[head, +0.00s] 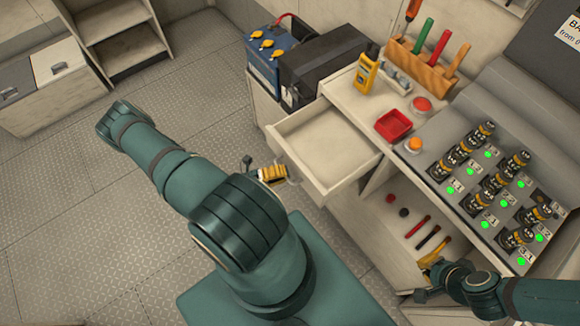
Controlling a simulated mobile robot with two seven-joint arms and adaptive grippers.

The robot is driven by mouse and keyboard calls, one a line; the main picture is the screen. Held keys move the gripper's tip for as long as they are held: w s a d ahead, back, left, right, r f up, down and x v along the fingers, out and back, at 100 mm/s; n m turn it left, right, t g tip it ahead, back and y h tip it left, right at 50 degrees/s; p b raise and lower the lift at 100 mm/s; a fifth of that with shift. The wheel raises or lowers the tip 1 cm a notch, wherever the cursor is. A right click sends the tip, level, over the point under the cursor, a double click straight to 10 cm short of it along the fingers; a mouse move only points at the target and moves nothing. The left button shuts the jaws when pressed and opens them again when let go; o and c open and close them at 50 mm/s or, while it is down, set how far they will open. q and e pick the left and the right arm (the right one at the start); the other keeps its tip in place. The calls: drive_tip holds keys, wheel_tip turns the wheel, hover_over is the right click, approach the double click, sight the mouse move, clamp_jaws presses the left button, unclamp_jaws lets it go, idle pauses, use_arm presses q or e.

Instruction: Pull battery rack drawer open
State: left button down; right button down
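A cream drawer (318,146) stands pulled out from the cabinet in the middle of the head view. Its inside looks empty. My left gripper (272,174), with yellow fingers, is at the outer front face of this drawer, where the handle (292,178) partly shows. The fingers are small and partly hidden, so I cannot tell whether they are closed on the handle. My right gripper (428,278) is at the lower right, beside the lower shelf. Its yellow fingers appear spread apart, with nothing seen between them.
A battery rack (490,190) with green lights stands at the right. A red tray (393,125), a yellow meter (366,72) and a tool holder (420,62) are on the counter. A blue battery (272,52) stands behind the drawer. The metal floor (60,220) at left is clear.

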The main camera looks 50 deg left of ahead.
use_arm(q)
drive_tip(key=c, duration=1.1)
unclamp_jaws()
drive_tip(key=shift+o, duration=0.2)
drive_tip(key=shift+s+a, duration=0.1)
drive_tip(key=v, duration=1.1)
drive_tip(key=shift+s, duration=0.4)
drive_tip(key=shift+a, duration=0.15)
